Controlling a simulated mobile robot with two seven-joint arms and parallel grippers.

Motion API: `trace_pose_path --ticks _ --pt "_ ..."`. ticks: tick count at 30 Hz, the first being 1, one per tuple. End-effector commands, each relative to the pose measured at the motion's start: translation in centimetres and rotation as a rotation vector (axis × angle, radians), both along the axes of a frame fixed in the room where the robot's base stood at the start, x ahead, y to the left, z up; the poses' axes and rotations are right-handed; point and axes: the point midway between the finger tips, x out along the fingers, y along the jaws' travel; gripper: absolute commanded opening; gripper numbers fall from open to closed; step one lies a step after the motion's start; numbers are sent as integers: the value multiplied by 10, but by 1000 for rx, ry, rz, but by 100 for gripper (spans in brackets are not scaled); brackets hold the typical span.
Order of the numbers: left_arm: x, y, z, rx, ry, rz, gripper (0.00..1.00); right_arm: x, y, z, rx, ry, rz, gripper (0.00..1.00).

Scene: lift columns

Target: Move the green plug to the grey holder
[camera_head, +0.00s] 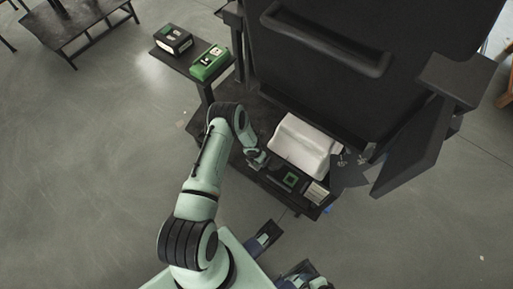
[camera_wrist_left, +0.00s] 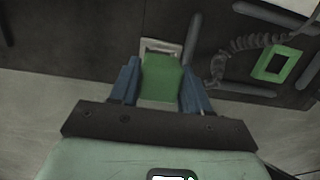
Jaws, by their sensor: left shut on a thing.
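My left gripper (camera_wrist_left: 160,82) is shut on the green plug (camera_wrist_left: 162,78), a green block with a pale metal end, held between two blue fingers. In the head view my left gripper (camera_head: 259,160) is over the dark bench beside the white case; the plug cannot be made out there. Whether the plug touches the bench is unclear. A dark grey box with a pale and green top, probably the grey holder (camera_head: 173,40), stands at the end of the side shelf, far up and left of my gripper.
A green box (camera_head: 209,63) with a pale top stands on the side shelf beside the grey one. A white case (camera_head: 305,146) and green square frame (camera_head: 290,180) are on the bench. The frame (camera_wrist_left: 276,64) also shows in the wrist view, near a coiled cable (camera_wrist_left: 225,58). A large black cabinet (camera_head: 330,90) towers behind.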

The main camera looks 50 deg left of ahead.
Motion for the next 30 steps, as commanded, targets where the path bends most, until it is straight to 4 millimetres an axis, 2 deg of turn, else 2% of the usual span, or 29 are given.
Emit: trace_pose_path --ticks 30 --pt "0 0 -7 0 -1 0 20 -1 0 -9 0 2 0 57"
